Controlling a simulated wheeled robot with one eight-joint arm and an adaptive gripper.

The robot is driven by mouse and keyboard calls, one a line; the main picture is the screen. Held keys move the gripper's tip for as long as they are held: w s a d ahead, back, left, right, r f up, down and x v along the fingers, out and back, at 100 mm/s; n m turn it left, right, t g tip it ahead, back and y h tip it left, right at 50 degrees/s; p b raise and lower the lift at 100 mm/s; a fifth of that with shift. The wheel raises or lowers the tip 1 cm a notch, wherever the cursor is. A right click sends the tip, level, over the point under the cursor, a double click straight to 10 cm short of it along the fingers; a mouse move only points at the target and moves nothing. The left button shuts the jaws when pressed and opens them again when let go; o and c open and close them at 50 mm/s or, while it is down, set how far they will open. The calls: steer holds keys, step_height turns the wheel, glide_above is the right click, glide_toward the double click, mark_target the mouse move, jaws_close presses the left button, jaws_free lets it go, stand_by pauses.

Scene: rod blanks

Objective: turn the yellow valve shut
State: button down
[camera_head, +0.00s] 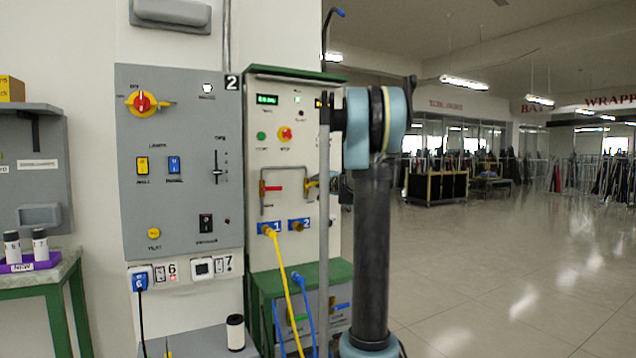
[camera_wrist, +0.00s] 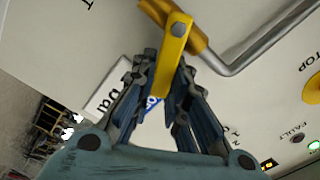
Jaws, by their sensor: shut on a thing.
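The yellow valve handle (camera_wrist: 178,38) is a flat lever on a brass valve body (camera_wrist: 151,8) in the wrist view. It lies across the line of the body. My gripper (camera_wrist: 170,72) is shut on the lever, with its dark fingers on both sides of the lever's lower part. In the head view the yellow valve (camera_head: 312,183) shows as a small piece on the right side of the panel's pipework. My arm and the upright pole in front hide most of my gripper there.
A grey bent pipe (camera_wrist: 262,42) joins the valve body. A red-handled valve (camera_head: 272,188) is to its left in the head view. Yellow hose (camera_head: 281,265) and blue hose (camera_head: 303,295) hang below the panel. Open floor (camera_head: 500,260) lies to the right.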

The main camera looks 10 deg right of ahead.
steer(key=shift+w+d+f+m, duration=0.15)
steer(key=shift+f+m, duration=0.3)
steer(key=shift+m, duration=0.5)
steer(key=shift+s+d+f+m, duration=0.1)
steer(key=shift+d+f+m, duration=0.25)
steer(key=shift+m, duration=0.65)
steer(key=shift+w+d+f+m, duration=0.1)
steer(key=shift+f+m, duration=0.45)
steer(key=shift+m, duration=0.4)
steer(key=c, duration=1.6)
jaws_free()
steer(key=shift+f, duration=0.1)
steer(key=shift+o, duration=0.2)
steer(key=shift+a, duration=0.1)
steer(key=v, duration=1.2)
steer(key=shift+a, duration=0.1)
